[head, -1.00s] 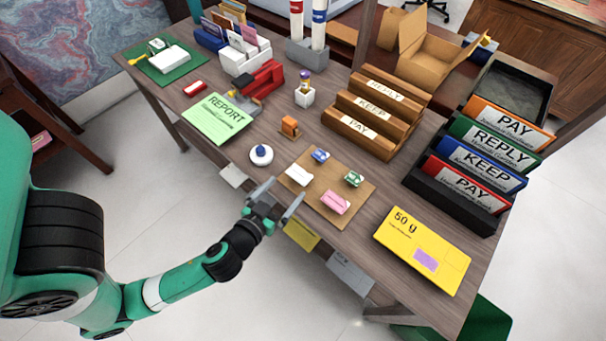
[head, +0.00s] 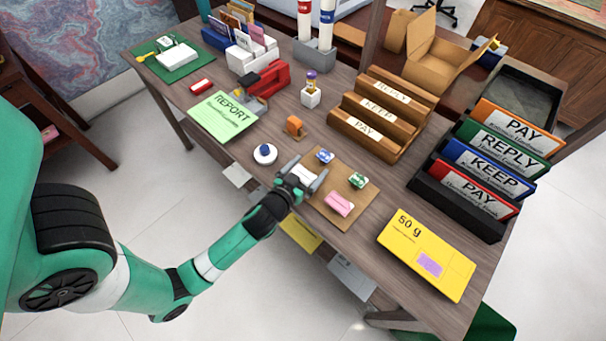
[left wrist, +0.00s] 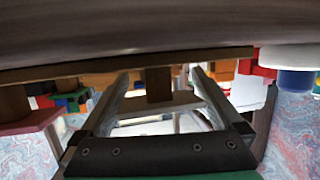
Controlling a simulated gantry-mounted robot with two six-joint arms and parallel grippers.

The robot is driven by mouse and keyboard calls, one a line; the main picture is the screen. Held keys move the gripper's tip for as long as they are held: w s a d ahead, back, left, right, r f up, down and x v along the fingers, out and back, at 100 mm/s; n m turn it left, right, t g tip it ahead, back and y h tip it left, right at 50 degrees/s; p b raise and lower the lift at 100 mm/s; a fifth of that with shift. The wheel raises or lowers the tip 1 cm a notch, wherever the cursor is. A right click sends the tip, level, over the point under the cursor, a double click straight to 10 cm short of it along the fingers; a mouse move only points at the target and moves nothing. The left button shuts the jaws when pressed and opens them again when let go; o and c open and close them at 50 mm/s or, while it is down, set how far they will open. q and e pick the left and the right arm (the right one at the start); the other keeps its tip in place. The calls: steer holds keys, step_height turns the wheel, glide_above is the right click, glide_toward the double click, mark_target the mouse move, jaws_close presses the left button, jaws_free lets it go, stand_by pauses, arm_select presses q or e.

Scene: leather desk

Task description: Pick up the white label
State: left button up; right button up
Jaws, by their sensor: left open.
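The white label (head: 304,175) sits on the brown board (head: 346,165) near the front edge of the desk. My left gripper (head: 307,168) is open at the board's left end, with its fingers on either side of the white label and partly hiding it. In the left wrist view the white label (left wrist: 150,106) shows between the two open fingers, with a brown support against the board. I cannot tell whether the fingers touch it. Blue (head: 325,156), green (head: 358,180) and pink (head: 340,204) labels are on the same board. My right gripper is not in view.
A white dish with a blue knob (head: 265,154) stands left of the board, and an orange item (head: 295,126) behind it. A wooden rack (head: 380,118) stands behind the board. A yellow 50 g parcel (head: 427,255) lies to the right.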

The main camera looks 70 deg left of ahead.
arm_select(q)
steer(key=c, duration=0.9)
steer(key=shift+r, duration=0.1)
steer(key=shift+c, duration=0.2)
steer(key=shift+r, duration=0.25)
steer(key=r+p, duration=0.3)
steer(key=r, duration=0.1)
steer(key=shift+s+d, duration=0.15)
steer(key=shift+s, duration=0.2)
steer(key=s+r+p, duration=0.1)
steer(key=r, duration=0.1)
steer(key=s+d+r+p, duration=0.1)
steer(key=s+r+p, duration=0.1)
steer(key=shift+s+d+r, duration=0.1)
steer(key=shift+d, duration=0.1)
steer(key=s+d+r, duration=0.1)
steer(key=s, duration=0.2)
steer(key=s+d+r, duration=0.1)
steer(key=s, duration=0.2)
steer(key=s+d+r+p, duration=0.1)
steer(key=s+r, duration=0.1)
steer(key=s, duration=0.1)
steer(key=shift+s+d+r, duration=0.1)
steer(key=shift+d, duration=0.25)
